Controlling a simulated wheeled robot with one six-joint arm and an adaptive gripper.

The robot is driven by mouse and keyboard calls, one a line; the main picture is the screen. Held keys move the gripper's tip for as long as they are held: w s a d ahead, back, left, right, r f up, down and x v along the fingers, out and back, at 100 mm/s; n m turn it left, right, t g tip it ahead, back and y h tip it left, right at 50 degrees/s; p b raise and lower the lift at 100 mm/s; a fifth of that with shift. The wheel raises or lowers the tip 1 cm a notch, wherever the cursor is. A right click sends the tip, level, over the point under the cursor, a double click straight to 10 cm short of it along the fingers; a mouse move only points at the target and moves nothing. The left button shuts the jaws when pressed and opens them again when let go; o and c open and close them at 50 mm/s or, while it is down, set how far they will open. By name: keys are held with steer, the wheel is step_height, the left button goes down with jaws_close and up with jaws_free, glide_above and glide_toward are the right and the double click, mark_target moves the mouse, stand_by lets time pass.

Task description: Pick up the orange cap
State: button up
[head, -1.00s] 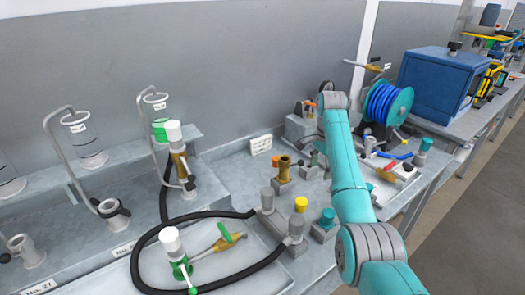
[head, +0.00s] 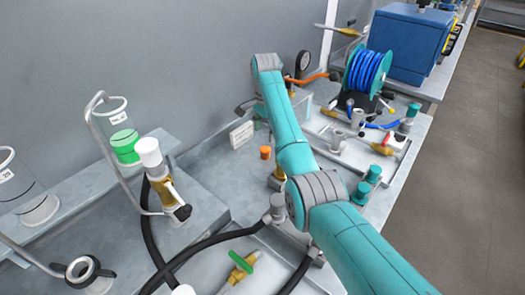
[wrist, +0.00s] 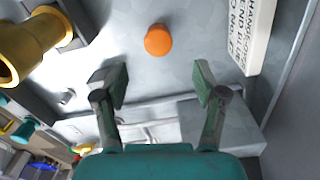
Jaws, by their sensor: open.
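The orange cap (head: 265,152) is small and round. In the head view it is on the grey bench, left of my teal arm. In the wrist view the orange cap (wrist: 158,40) lies beyond my fingertips, about midway between their lines, against the grey bench surface. My gripper (wrist: 158,84) is open and empty, its two fingers spread apart. The cap is not between the fingers. In the head view my gripper is mostly hidden by the arm.
A white lettered block (wrist: 253,35) stands right of the cap in the wrist view, and a brass fitting (wrist: 32,42) stands to the left. A blue hose reel (head: 367,72) is farther back. Black hose (head: 205,243) crosses the front bench.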

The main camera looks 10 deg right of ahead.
mark_target(265, 149)
step_height(265, 149, down, 8)
steer(key=shift+s+d+f, duration=0.1)
steer(key=shift+f, duration=0.15)
steer(key=c, duration=0.9)
